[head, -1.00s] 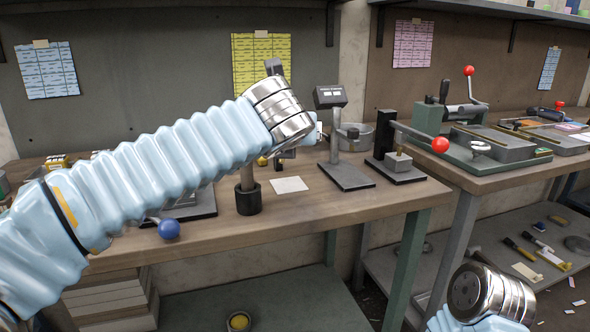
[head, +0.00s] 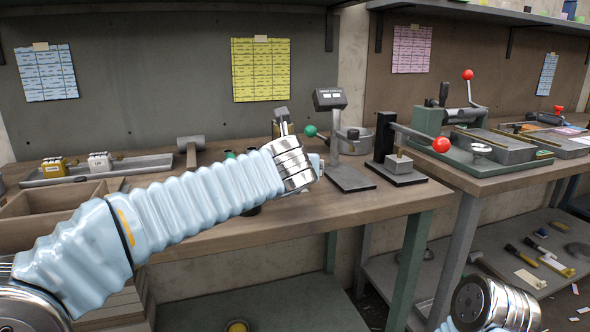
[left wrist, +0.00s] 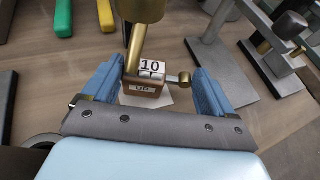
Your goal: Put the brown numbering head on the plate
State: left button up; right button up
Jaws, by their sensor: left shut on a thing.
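In the left wrist view the brown numbering head (left wrist: 142,87) shows a white "10" on its front, a brass handle above and a small brass knob at its right side. My left gripper (left wrist: 155,88) is shut on it, with a blue finger on each side. A pale flat sheet shows below the head; I cannot tell whether they touch. In the head view my left arm hides the head and most of the gripper. A display stand's dark flat base plate (head: 350,179) lies just right of my left wrist. My right gripper is out of the picture.
A tray (head: 130,168) with yellow and white numbering heads, a wooden box (head: 30,225) and a mallet (head: 190,145) are at left. A weighted stand (head: 397,172) and a red-knobbed press (head: 480,140) are at right. Bench front, right of my arm, is clear.

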pick_arm(q)
jog(key=shift+f, duration=0.15)
jog(key=o, duration=0.9)
jog(key=shift+s+r, duration=0.15)
jog(key=shift+r, duration=0.15)
jog(key=d+v, duration=0.1)
jog(key=v, duration=1)
jog(key=shift+s+a, duration=0.35)
jog(key=shift+a, duration=0.15)
